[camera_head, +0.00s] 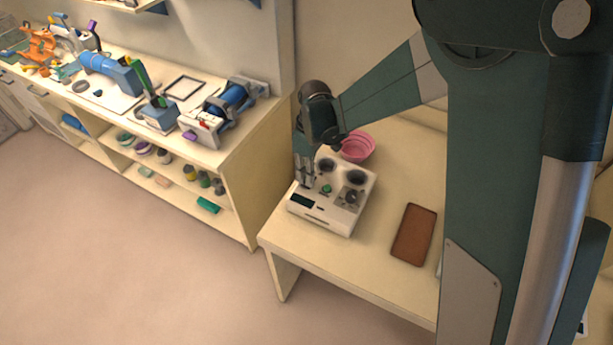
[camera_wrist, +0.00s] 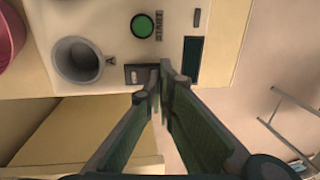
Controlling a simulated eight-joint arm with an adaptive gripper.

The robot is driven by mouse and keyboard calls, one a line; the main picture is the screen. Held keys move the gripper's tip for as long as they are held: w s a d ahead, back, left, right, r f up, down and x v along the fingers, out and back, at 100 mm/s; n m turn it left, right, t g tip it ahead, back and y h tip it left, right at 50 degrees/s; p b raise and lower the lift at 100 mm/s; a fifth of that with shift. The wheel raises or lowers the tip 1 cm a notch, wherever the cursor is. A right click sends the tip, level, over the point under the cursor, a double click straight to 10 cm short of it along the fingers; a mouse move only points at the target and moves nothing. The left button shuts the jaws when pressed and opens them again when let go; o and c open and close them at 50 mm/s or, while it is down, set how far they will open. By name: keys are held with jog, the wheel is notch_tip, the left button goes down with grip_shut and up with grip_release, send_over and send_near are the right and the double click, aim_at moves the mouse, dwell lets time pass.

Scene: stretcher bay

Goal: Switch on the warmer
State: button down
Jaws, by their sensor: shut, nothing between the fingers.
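The warmer (camera_head: 335,218) is a cream box on the table in the head view, with two dark round wells on top. In the wrist view its panel (camera_wrist: 110,15) shows a well (camera_wrist: 77,62) marked A, a green round button (camera_wrist: 143,26) beside the word START, and a dark display (camera_wrist: 192,60). A small dark switch (camera_wrist: 134,73) sits between the well and the display. My gripper (camera_wrist: 161,72) is shut and empty, its tips beside the switch's right edge in the picture; I cannot tell whether they touch. In the head view my gripper (camera_head: 308,183) is over the warmer's left side.
A pink bowl (camera_head: 358,146) stands behind the warmer. A brown tray (camera_head: 414,234) lies to its right on the table (camera_head: 375,257). A shelf bench (camera_head: 245,165) with tools and bottles stands at the left. Table space between warmer and tray is clear.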

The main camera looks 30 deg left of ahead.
jog(key=shift+s+f+t+b, duration=0.25)
jog(key=shift+f+t+b, duration=0.25)
jog(key=shift+b, duration=0.2)
jog(key=shift+r, duration=0.1)
jog(key=shift+w, duration=0.1)
jog(key=shift+w+r, duration=0.35)
jog(key=shift+w, duration=0.3)
jog(key=shift+r, duration=0.15)
notch_tip(320, 180, up, 14)
jog(key=s, duration=0.2)
jog(key=shift+f, duration=0.25)
dwell(0.4)
